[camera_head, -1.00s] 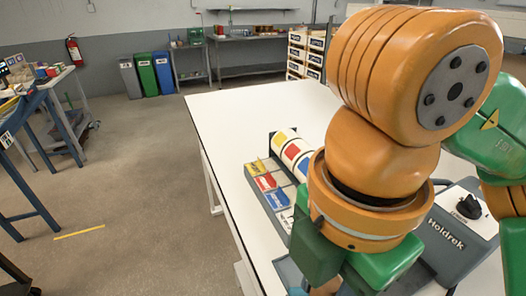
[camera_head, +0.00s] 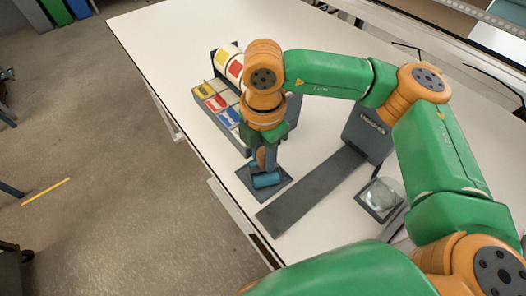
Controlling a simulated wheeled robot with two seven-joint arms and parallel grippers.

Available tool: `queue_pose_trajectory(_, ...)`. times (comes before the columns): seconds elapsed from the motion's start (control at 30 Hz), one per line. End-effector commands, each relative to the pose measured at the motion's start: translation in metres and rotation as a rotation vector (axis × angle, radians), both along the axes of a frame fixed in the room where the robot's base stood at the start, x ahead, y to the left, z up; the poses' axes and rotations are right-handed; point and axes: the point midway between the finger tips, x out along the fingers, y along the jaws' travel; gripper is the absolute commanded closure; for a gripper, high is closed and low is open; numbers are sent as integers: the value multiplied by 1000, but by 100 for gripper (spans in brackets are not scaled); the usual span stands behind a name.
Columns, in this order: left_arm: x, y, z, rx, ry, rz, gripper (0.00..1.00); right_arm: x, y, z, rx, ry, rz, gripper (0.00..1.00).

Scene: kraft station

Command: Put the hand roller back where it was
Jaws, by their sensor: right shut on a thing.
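The hand roller shows as a blue cylinder (camera_head: 265,180) low over a dark square pad (camera_head: 276,192) near the left edge of the white table. Its brown handle (camera_head: 261,158) rises into my right gripper (camera_head: 262,150), which is shut on it and points down. The arm hides most of the gripper's fingers. I cannot tell whether the roller touches the pad. My left gripper is not in view.
A tray with yellow, red and blue labels (camera_head: 215,101) stands just behind the gripper, with striped rolls (camera_head: 229,62) beyond it. A dark Holdrek device (camera_head: 370,130) with a long flat base (camera_head: 312,190) lies to the right. A glass dish (camera_head: 381,196) sits nearer. The table's far left is clear.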

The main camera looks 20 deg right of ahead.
Motion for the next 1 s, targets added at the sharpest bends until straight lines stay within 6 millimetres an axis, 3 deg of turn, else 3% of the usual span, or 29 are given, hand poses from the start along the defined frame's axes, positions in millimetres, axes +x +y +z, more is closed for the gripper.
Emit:
queue_pose_trajectory(0.17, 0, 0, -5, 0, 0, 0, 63, 0, 0, -4, 1, 0, 0, 100)
queue_pose_trajectory(0.2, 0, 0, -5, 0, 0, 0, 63, 0, 0, -4, 1, 0, 0, 62)
queue_pose_trajectory(0.3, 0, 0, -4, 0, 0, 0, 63, 0, 0, -2, 1, 0, 0, 35)
queue_pose_trajectory(0.67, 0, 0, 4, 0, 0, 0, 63, 0, 0, 5, 0, 0, 0, 35)
queue_pose_trajectory(0.7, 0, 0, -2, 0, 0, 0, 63, 1, 1, 7, 2, -2, -1, 35)
queue_pose_trajectory(1.0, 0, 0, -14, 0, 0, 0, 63, 1, 1, 81, 2, -5, -2, 35)
